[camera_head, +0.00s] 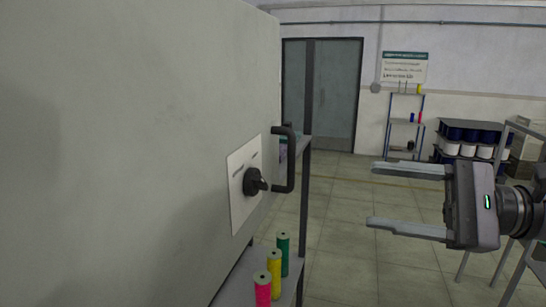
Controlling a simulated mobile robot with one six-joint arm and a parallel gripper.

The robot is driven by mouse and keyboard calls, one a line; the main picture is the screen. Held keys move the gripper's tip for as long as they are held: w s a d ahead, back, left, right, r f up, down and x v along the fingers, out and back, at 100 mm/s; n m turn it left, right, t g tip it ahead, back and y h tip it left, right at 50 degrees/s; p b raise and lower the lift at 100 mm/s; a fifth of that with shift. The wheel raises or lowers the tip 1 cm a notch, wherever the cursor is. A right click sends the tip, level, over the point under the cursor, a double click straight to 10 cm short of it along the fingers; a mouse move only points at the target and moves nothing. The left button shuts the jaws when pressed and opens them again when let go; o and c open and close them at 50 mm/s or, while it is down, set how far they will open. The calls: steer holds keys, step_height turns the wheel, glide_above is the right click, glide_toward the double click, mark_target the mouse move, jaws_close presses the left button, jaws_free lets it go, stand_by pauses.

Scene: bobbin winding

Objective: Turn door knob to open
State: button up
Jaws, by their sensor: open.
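A large pale grey cabinet door or panel (130,140) fills the left side of the head view. A black knob (256,182) sits on a white plate (237,208) near its right edge. A dark D-shaped pull handle (291,160) is just right of the knob. My gripper (372,196) is at the right, its two fingers apart and pointing left. It is empty and clear of the knob and the handle, with a gap between them.
Pink, yellow and green spools (274,272) stand on a shelf (237,279) below the knob. A dark shelf post (305,200) rises behind the handle. A grey double door (335,95), a wall rack (404,122) and a spool shelf (470,126) stand farther back. Open tiled floor lies between.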

glide_toward(265, 184)
steer(key=p+x, duration=0.3)
steer(key=x, duration=0.5)
steer(key=shift+a, duration=0.45)
steer(key=shift+w+a, duration=0.2)
steer(key=shift+w, duration=0.1)
jaws_close()
